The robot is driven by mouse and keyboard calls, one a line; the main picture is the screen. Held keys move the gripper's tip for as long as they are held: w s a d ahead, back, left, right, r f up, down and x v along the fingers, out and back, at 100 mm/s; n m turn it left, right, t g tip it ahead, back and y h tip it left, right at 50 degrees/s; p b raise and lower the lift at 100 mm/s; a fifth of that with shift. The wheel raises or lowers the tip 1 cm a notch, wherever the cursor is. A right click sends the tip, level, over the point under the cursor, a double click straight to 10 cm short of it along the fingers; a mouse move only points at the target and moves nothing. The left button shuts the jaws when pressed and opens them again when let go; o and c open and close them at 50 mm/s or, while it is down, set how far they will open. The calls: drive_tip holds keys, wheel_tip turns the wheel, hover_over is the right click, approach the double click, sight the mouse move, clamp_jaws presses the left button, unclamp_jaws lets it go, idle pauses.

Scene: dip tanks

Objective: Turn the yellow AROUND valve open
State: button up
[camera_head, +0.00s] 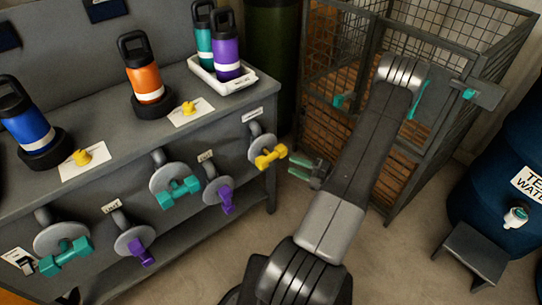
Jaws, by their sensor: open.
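The yellow valve handle (270,156) sits on a round grey flange at the right end of the bench front. A small white label (252,115) is above it, too small to read. The handle lies tilted, its right end a little higher. My gripper (298,168) is just right of the handle, with its two greenish fingers apart and pointing left towards it. A small gap shows between fingertips and handle. The fingers hold nothing. My own arm link hides the wrist behind the gripper.
Teal valves (177,192) and purple valves (219,196) line the bench front to the left. Bottles, including an orange one (145,80), stand on the bench (105,122). A wire cage (350,45) is behind my arm. A blue barrel (505,215) and stool (472,253) are right.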

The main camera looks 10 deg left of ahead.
sight(275, 158)
drive_tip(key=x, duration=0.9)
drive_tip(key=shift+a+b, duration=0.3)
drive_tip(key=shift+b, duration=0.05)
clamp_jaws()
